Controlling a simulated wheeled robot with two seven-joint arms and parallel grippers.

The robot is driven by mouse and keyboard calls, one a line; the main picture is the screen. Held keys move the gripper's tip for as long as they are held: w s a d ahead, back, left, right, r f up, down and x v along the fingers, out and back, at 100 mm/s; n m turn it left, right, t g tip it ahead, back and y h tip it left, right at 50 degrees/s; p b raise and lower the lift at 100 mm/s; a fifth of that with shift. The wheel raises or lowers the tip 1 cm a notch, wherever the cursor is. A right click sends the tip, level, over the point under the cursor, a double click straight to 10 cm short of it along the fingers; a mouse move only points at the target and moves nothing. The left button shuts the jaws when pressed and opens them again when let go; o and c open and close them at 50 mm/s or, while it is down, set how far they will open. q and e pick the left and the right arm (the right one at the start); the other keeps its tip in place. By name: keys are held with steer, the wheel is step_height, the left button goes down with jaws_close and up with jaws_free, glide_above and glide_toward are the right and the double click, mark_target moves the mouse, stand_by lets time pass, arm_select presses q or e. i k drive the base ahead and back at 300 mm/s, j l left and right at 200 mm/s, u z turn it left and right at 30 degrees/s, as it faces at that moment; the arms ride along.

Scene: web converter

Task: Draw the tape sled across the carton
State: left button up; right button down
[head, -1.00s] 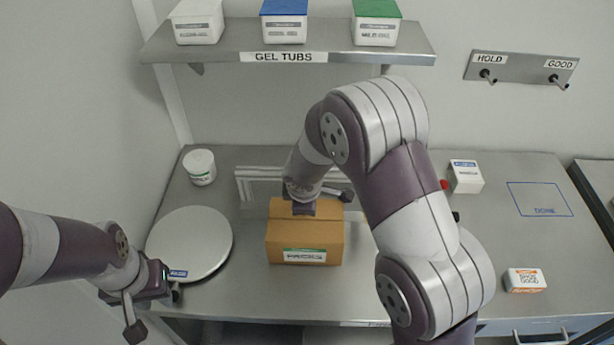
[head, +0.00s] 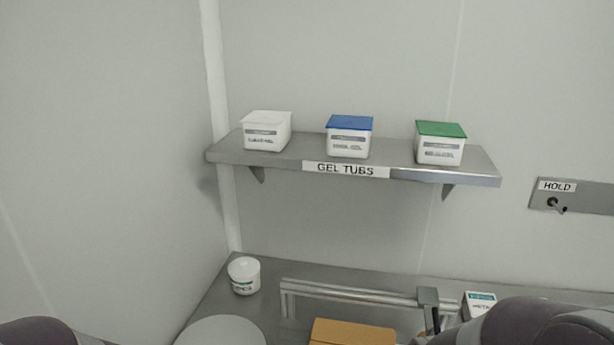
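The brown carton (head: 352,333) shows only as its top back part at the bottom edge of the head view. A metal rail (head: 350,292) runs behind it along the back of the table. A grey block-like piece (head: 428,298) stands at the rail's right end, to the right of the carton; I cannot tell if it is the tape sled. My arms show only as dark rounded parts in the bottom corners. Both grippers are out of view.
A shelf labelled GEL TUBS (head: 280,158) holds a white-lidded tub (head: 266,131), a blue-lidded tub (head: 348,137) and a green-lidded tub (head: 440,143). A white jar (head: 244,276) and a round plate (head: 222,332) are at left. A small white box (head: 478,303) is at right. A HOLD hook (head: 556,204) is on the wall.

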mark_target(428, 299)
steer(key=z, duration=1.05)
steer(key=u, duration=0.45)
steer(key=k+j, duration=0.05)
